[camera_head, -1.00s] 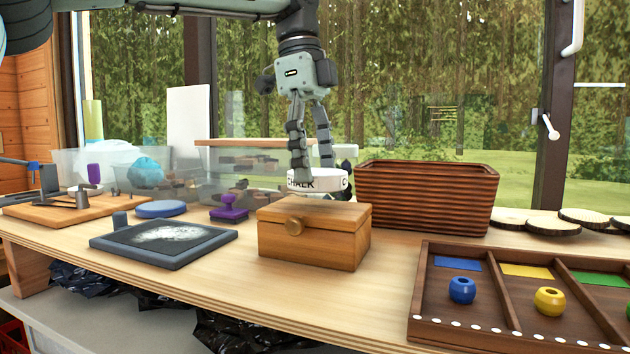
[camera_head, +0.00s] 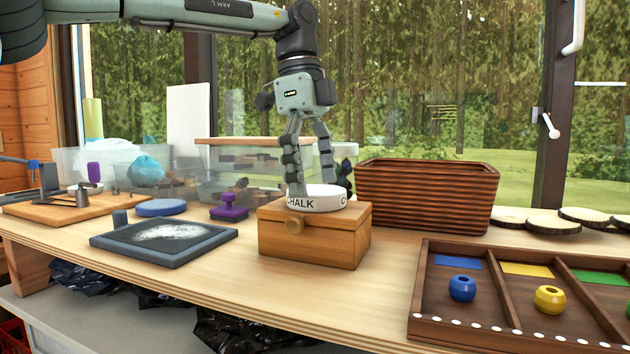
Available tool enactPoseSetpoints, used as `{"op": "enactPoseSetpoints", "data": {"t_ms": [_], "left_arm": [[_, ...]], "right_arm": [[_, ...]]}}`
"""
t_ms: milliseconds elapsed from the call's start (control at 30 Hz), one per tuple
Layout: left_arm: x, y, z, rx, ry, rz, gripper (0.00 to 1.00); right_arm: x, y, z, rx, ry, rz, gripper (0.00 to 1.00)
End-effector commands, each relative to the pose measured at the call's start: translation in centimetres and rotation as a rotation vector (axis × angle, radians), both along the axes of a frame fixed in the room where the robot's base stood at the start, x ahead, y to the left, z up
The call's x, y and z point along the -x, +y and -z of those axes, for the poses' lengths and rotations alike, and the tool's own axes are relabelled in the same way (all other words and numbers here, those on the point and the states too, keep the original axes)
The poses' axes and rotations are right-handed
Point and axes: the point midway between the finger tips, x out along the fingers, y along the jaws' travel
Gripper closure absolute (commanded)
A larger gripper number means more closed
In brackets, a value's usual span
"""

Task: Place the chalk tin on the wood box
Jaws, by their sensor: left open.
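The chalk tin (camera_head: 318,201), a low white round tin with black CHALK lettering, sits on top of the wood box (camera_head: 310,247). It appears to rest flat on the lid. The wood box is a small orange-brown chest with a round knob on its front. My left gripper (camera_head: 311,187) points down over the tin, with its fingers spread and open. The fingertips are at the tin, one at its left side and one towards its back right. Whether they touch it I cannot tell. My right gripper is not in view.
A dark ribbed basket (camera_head: 425,194) stands close behind and right of the box. A chalk-smeared slate (camera_head: 165,238) and a purple stamp (camera_head: 229,209) lie to the left. A compartment tray (camera_head: 455,331) with coloured beads is at the front right. Clear bins stand behind.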

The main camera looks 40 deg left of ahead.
Motion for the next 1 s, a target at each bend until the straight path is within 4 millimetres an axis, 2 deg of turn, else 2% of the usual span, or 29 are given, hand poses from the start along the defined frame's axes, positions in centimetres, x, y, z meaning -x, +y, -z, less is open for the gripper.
{"op": "enactPoseSetpoints", "data": {"t_ms": [267, 400, 700, 833, 1000], "left_arm": [[-0.1, 0.1, -0.9, -0.001, -0.003, -0.001, 0.04], [0.0, 0.5, -3.4, -0.002, -0.005, -0.003, 0.04], [0.2, 1.4, -9.5, 0.003, -0.003, -0.001, 0.04], [0.3, 1.6, -11.2, 0.001, -0.001, 0.002, 0.04], [0.4, 1.7, -12.1, 0.001, 0.001, 0.000, 0.04]], "right_arm": [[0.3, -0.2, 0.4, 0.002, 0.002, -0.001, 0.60], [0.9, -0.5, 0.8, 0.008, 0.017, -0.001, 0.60], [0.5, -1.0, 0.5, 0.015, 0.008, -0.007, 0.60], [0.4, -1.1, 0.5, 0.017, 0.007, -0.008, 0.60], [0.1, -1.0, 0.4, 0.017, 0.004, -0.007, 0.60]]}}
